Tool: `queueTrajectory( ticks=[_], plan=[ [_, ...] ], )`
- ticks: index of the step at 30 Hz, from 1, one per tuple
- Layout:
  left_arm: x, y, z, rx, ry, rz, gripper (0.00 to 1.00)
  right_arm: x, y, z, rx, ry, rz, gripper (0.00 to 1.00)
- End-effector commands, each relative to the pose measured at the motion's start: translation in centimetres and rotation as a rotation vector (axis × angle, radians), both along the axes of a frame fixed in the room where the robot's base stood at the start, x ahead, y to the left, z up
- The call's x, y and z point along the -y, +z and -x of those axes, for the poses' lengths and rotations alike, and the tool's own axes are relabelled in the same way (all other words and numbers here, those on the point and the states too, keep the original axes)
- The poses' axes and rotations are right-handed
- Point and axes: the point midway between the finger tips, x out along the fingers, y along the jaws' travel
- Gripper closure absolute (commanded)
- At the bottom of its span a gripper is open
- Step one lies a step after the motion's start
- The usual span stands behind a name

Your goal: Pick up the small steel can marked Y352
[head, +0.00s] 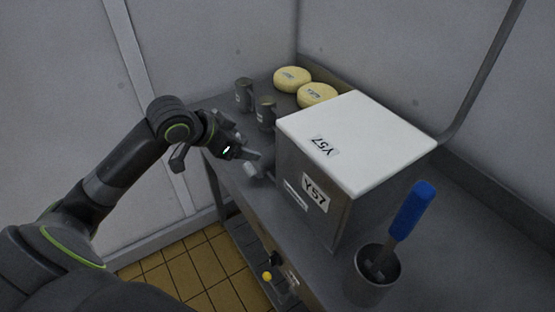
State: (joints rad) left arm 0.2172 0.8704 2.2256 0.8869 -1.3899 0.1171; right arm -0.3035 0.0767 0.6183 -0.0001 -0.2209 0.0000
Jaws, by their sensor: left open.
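Two small steel cans stand upright on the grey bench in the head view, the farther one (244,95) at the back left and the nearer one (265,113) in front of it. Both carry small pale labels too small to read, so I cannot tell which is Y352. My left gripper (247,144) is open at the bench's left edge, in front of the nearer can and apart from both cans. A small grey rounded shape (256,169) shows just below its fingers; I cannot tell what it is. My right gripper is out of view.
A large steel box (342,207) with a white lid, marked Y57, stands right of the gripper. Two yellow cheese wheels (292,79) (317,94) lie behind the cans. A steel cup (372,281) holds a blue-handled tool (411,211) at the front right. Walls close the back.

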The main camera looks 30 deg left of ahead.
Motion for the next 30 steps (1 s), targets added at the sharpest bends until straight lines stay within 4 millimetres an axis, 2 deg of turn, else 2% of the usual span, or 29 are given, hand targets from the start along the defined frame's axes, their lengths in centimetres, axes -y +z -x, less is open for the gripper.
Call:
queueTrajectory(
  ticks=[15,26,30],
  plan=[
    [1.9,-5.5,-5.2,-0.001,0.0,0.007,0.21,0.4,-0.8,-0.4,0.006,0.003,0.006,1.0],
    [2.5,-7.5,-7.3,0.0,0.001,0.002,0.21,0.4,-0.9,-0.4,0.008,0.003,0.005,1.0],
    [2.9,-8.9,-8.6,-0.001,0.002,0.005,0.21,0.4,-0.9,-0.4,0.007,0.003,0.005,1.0]
  ],
)
